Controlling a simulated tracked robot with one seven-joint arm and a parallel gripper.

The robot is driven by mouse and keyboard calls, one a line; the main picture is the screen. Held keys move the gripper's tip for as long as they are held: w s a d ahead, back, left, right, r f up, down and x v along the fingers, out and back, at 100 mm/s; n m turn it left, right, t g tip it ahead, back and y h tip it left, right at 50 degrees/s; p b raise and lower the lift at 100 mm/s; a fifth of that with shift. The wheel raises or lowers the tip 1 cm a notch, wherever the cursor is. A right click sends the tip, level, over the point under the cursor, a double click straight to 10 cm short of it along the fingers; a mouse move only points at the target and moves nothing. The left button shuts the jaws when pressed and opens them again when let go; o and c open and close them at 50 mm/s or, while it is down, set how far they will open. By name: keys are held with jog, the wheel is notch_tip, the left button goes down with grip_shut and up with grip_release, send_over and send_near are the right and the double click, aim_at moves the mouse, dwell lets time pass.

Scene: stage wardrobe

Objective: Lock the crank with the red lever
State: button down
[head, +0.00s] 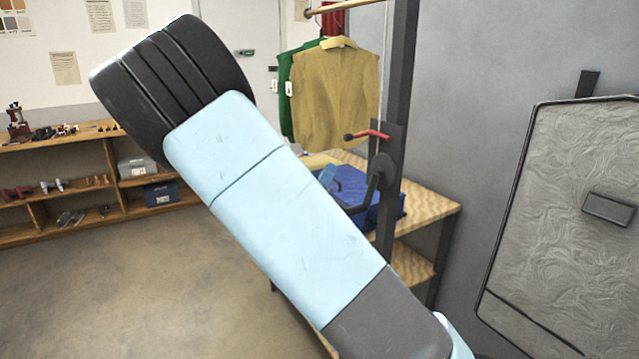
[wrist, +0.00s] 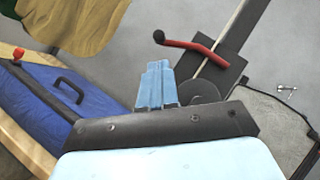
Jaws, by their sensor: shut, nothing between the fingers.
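The red lever (head: 372,134) with a black knob sits on a dark plate on an upright post. In the wrist view the red lever (wrist: 197,46) slants down to the right from its knob, above and right of my fingers. Below it in the head view is the dark crank (head: 381,172), with a round hub and a bent arm reaching down and left. The hub (wrist: 198,91) shows in the wrist view just right of my fingers; the crank's arm is hidden there. My gripper (wrist: 157,70) is shut and empty, apart from the lever. My arm largely hides it in the head view.
A wooden table (head: 430,195) bears a blue case (wrist: 60,95) with a dark handle. Garments (head: 335,95) hang on a rail behind. A framed panel (head: 560,190) stands at right. Wooden shelves (head: 95,205) with small items line the left; open floor lies before them.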

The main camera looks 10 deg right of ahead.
aim_at(358, 135)
jog(key=x, duration=0.9)
